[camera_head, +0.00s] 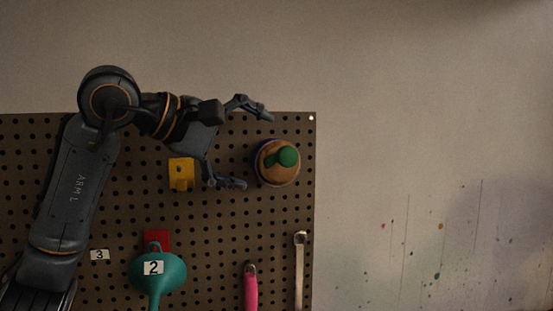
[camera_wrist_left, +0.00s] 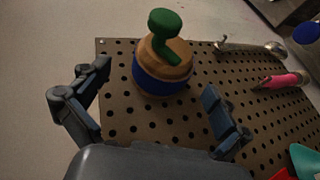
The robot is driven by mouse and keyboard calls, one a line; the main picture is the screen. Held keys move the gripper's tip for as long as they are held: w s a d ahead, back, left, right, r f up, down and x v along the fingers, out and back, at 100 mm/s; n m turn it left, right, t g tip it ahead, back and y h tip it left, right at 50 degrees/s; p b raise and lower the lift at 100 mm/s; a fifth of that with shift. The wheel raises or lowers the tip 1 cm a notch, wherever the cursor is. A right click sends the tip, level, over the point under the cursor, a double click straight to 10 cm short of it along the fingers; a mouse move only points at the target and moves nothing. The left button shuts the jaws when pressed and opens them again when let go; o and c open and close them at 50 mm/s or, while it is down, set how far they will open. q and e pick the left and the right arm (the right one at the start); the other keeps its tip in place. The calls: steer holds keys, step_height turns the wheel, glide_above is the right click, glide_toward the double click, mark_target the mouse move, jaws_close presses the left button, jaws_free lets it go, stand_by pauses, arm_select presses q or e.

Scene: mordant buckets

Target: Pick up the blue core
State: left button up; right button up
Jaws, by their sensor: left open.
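The blue core shows in the left wrist view as a blue band (camera_wrist_left: 158,82) under a tan-orange domed cap (camera_wrist_left: 165,58), with a green knob (camera_wrist_left: 164,24) on top. In the head view only a thin dark blue rim shows around the tan-orange cap (camera_head: 268,168) with its green knob (camera_head: 288,157), near the right edge of the pegboard (camera_head: 215,260). My left gripper (camera_head: 255,150) is open, its fingers spread to the left of this stack and pointing towards it. Nothing is between the fingers that I can see as held. My right gripper is not in view.
A yellow block (camera_head: 181,173) is close to my left gripper. Below are a red piece (camera_head: 156,238), a teal funnel (camera_head: 156,275), a pink-handled tool (camera_head: 250,288) and a metal wrench-like tool (camera_head: 299,270).

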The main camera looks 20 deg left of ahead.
mark_target(273, 161)
arm_select(q)
steer(key=shift+w+d+f, duration=0.1)
steer(key=shift+w+f, duration=0.05)
steer(key=shift+w, duration=0.15)
steer(key=p+x, duration=0.2)
steer(key=x, duration=0.2)
steer(key=shift+f, duration=0.2)
steer(key=shift+w+f, duration=0.15)
steer(key=shift+w, duration=0.1)
steer(key=shift+s, duration=0.15)
steer(key=shift+c, duration=1.3)
steer(key=c, duration=0.6)
